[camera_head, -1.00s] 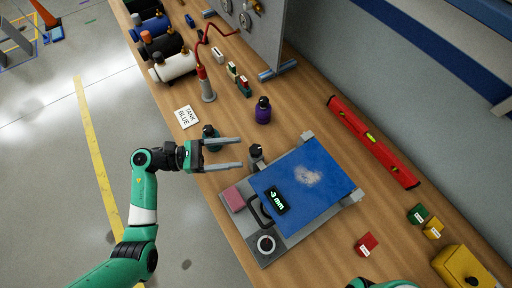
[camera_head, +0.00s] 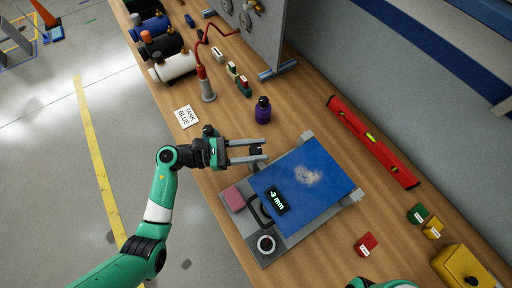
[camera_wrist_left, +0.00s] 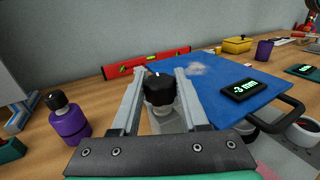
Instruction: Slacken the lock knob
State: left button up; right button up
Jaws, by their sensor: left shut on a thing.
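The black lock knob (camera_wrist_left: 160,90) stands at the corner of the blue plate (camera_head: 310,170), with a white mark on its top edge. In the head view the knob (camera_head: 256,151) is partly hidden by my left gripper (camera_head: 264,151). My left gripper's two fingers sit on either side of the knob, shut on it, as the left wrist view (camera_wrist_left: 158,88) also shows. A display reading -3 mm (camera_head: 277,201) lies on the blue plate. Only a green piece of my right arm shows at the bottom edge; its gripper is out of view.
A purple bottle (camera_head: 263,112) stands just behind the knob. A red level (camera_head: 373,141) lies along the back. Several small blocks lie at the right.

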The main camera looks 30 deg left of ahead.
pick_arm(q)
grip_shut()
jog(key=shift+s+r+n+t+y+p, duration=0.1)
jog(key=shift+r+n+t+y+p, duration=0.1)
jog(key=shift+n+t+y+p, duration=0.7)
jog(key=shift+f+n+t+y+p, duration=0.15)
jog(key=shift+n+t+y+p, duration=0.3)
jog(key=shift+n+t+y, duration=0.35)
jog(key=o, duration=1)
grip_release()
